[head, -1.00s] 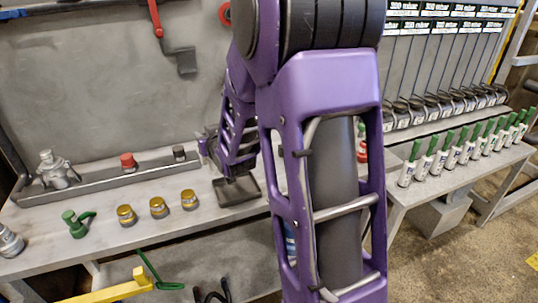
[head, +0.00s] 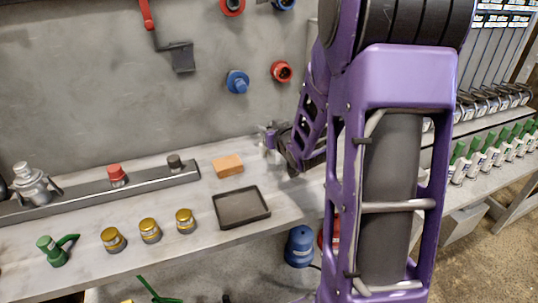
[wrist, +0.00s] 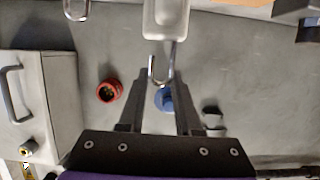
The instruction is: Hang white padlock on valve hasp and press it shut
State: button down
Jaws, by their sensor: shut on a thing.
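The white padlock (wrist: 165,18) is at the top middle of the wrist view, with its metal shackle (wrist: 161,72) toward my gripper. My gripper (wrist: 161,73) is shut on it; the fingers sit at either side of the shackle. In the head view my gripper (head: 272,143) is small, above the back of the bench, right of an orange block. The padlock is hard to make out there. I cannot tell the valve hasp for certain. A red lever (head: 147,14) with a dark grey plate (head: 181,57) is on the wall at the upper left.
A dark tray (head: 241,207), the orange block (head: 228,166) and several yellow-topped jars (head: 150,231) are on the bench (head: 85,262). Red (head: 282,71) and blue (head: 237,82) sockets stick out of the wall. A grey cabinet (wrist: 45,72) with a handle is left in the wrist view.

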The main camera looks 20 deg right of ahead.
jog(key=shift+f+b, duration=0.45)
jog(key=shift+f, duration=2.5)
jog(key=shift+f, duration=0.15)
jog(key=c, duration=0.6)
grip_release()
